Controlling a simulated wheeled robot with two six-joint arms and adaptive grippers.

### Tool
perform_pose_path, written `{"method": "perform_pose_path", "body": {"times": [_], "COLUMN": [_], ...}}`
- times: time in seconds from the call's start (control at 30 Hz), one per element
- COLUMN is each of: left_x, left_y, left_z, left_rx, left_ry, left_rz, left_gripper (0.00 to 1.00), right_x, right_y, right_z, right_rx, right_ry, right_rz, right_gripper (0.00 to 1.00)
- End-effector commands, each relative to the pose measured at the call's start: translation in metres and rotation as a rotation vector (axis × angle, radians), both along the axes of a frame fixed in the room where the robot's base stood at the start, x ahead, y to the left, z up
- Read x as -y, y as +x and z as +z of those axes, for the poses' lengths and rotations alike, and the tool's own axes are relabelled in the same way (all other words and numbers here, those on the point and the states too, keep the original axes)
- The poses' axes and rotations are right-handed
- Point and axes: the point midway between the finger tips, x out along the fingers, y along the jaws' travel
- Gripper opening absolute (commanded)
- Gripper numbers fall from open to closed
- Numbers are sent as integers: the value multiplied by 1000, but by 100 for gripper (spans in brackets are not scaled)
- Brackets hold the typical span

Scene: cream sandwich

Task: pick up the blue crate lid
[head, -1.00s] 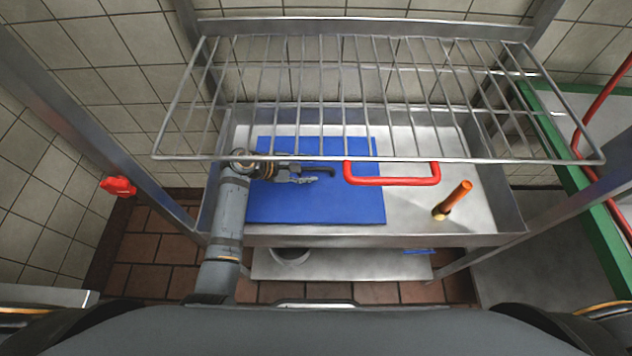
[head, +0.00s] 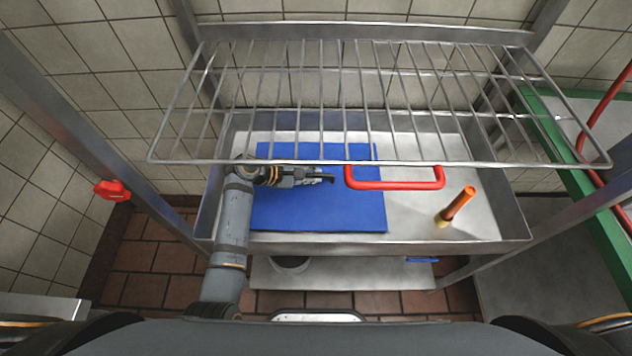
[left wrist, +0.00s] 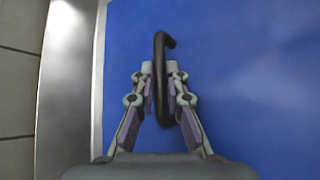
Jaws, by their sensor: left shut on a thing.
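The blue crate lid (head: 345,212) is a flat blue panel lying in the left half of a metal tray shelf. It also fills most of the left wrist view (left wrist: 250,100). A dark bar handle (left wrist: 160,47) stands on it. My left gripper (head: 318,178) is over the lid, below the front of the wire rack. In the left wrist view its two fingers (left wrist: 160,72) are shut on the handle from both sides. I cannot tell any gap under the lid. My right gripper is not in view.
A wire rack (head: 400,162) with a red handle (head: 395,184) hangs over the rear of the tray (head: 415,205). Metal posts flank the shelf. A lower shelf (head: 350,273) shows beneath.

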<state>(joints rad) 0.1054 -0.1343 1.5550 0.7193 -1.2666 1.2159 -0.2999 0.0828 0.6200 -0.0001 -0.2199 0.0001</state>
Motion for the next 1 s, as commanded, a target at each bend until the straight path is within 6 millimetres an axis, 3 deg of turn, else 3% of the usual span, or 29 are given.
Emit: {"method": "perform_pose_path", "body": {"times": [0.3, 0.7, 1.0], "left_x": [0, 0, 1], "left_y": [1, 1, 0], "left_z": [5, 86, 102], "left_rx": [3, 5, 1], "left_ry": [-1, -1, -2], "left_rz": [-1, -1, -1], "left_gripper": [0, 0, 0], "right_x": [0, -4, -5], "right_y": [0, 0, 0], "right_z": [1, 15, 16], "right_rx": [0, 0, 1], "right_ry": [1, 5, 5], "right_rz": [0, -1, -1], "right_gripper": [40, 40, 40]}}
